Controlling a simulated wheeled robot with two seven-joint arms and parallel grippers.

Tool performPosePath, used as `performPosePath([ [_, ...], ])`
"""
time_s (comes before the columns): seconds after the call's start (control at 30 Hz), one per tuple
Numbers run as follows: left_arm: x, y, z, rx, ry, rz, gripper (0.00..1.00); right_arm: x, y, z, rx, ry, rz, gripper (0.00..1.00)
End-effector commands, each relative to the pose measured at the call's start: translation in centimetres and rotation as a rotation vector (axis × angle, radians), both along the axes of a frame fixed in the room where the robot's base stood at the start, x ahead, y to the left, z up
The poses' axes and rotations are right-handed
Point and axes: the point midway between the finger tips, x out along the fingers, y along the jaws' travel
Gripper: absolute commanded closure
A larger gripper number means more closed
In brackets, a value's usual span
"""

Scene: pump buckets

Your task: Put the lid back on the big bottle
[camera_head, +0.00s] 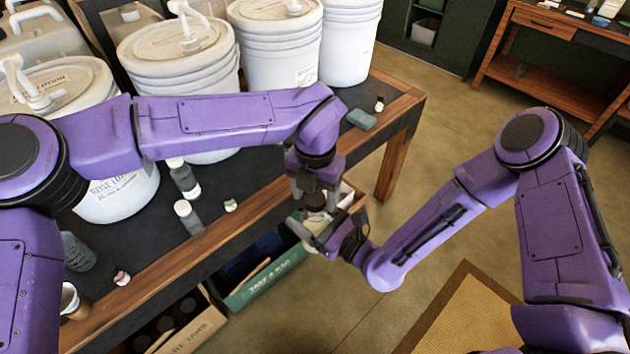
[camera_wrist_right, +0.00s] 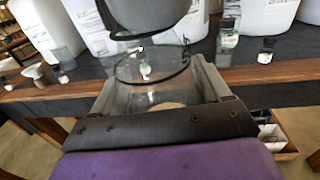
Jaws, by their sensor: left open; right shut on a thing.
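The big bottle (camera_wrist_right: 150,85) is clear glass and sits between the fingers of my right gripper (camera_wrist_right: 163,92) in the right wrist view. In the head view my right gripper (camera_head: 335,240) is shut on the pale bottle (camera_head: 312,240), beyond the table's front edge. My left gripper (camera_head: 317,192) is open, pointing down directly over the bottle's top. A dark brown piece (camera_head: 316,210), likely the lid, shows between its fingers at the bottle's mouth; whether it sits on the mouth is hidden. A rounded grey form (camera_wrist_right: 150,14) fills the space above the bottle in the wrist view.
White buckets with pumps (camera_head: 180,50) line the back of the dark table (camera_head: 150,238). A green box (camera_head: 265,285) is below the edge. A grey sponge-like block (camera_head: 361,119) lies right.

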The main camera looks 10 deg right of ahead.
Motion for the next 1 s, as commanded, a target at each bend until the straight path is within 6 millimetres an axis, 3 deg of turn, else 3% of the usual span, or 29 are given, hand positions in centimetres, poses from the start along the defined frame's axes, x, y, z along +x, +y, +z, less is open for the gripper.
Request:
performPosePath([
  [0.27,0.0,0.0,-0.09,0.0,0.0,0.0,0.38,0.02,0.01,0.06,0.001,-0.001,0.0,1.0],
  [0.43,0.0,0.0,-0.08,0.001,-0.001,0.0,0.92,0.02,0.01,0.06,0.001,-0.001,0.0,1.0],
  [0.73,0.01,0.0,-0.06,0.001,-0.001,-0.004,0.93,0.02,0.01,0.05,0.001,-0.001,0.0,1.0],
  [0.77,0.01,0.0,-0.06,0.001,-0.001,-0.004,0.47,0.02,0.01,0.05,0.001,-0.001,0.0,1.0],
  [0.8,0.01,0.0,-0.06,0.001,-0.001,-0.004,0.33,0.02,0.01,0.05,0.001,-0.001,0.0,1.0],
  [0.83,0.01,0.0,-0.06,0.001,-0.001,-0.004,0.27,0.02,0.01,0.05,0.001,-0.001,0.0,1.0],
  [1.0,0.01,0.0,-0.06,0.001,-0.001,-0.004,0.27,0.02,0.01,0.05,0.001,-0.001,0.0,1.0],
])
